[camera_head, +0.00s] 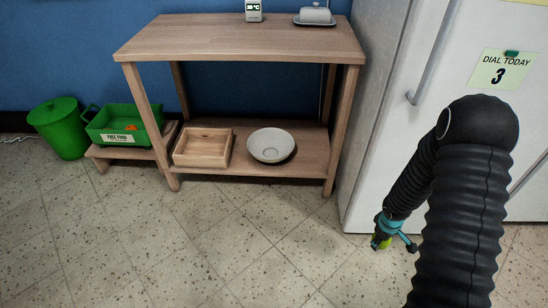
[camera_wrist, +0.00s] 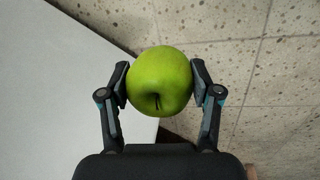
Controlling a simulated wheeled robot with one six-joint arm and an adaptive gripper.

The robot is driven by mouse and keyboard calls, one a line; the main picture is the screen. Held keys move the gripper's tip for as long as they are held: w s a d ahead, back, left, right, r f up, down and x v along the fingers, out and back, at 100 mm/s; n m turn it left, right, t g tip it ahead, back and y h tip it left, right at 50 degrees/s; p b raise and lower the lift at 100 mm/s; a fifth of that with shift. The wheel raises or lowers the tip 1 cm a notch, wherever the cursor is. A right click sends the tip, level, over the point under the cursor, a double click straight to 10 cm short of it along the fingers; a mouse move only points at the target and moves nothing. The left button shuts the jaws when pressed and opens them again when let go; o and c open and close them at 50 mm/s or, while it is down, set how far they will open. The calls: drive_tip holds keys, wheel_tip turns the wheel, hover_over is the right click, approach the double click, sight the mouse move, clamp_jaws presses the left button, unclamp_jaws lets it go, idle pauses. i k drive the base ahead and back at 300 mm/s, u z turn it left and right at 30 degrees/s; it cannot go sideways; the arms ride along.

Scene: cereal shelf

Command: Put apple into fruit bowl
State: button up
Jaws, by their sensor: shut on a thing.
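A green apple (camera_wrist: 160,82) is held between the two fingers of my gripper (camera_wrist: 161,86) in the wrist view. The fingers press on its left and right sides. A pale round bowl (camera_head: 270,146) stands on the lower shelf of the wooden table, well to the left of my gripper. It looks empty.
A wooden box (camera_head: 203,147) stands left of the bowl on the lower shelf (camera_head: 300,165). The tabletop (camera_head: 240,40) hangs above both. A green crate (camera_head: 118,126) and a green bin (camera_head: 60,125) are further left. The white fridge (camera_head: 400,150) is at right. The tiled floor in front is clear.

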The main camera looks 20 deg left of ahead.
sight(272, 155)
drive_tip(key=u, duration=0.7)
drive_tip(key=i, duration=1)
drive_tip(key=z, duration=0.05)
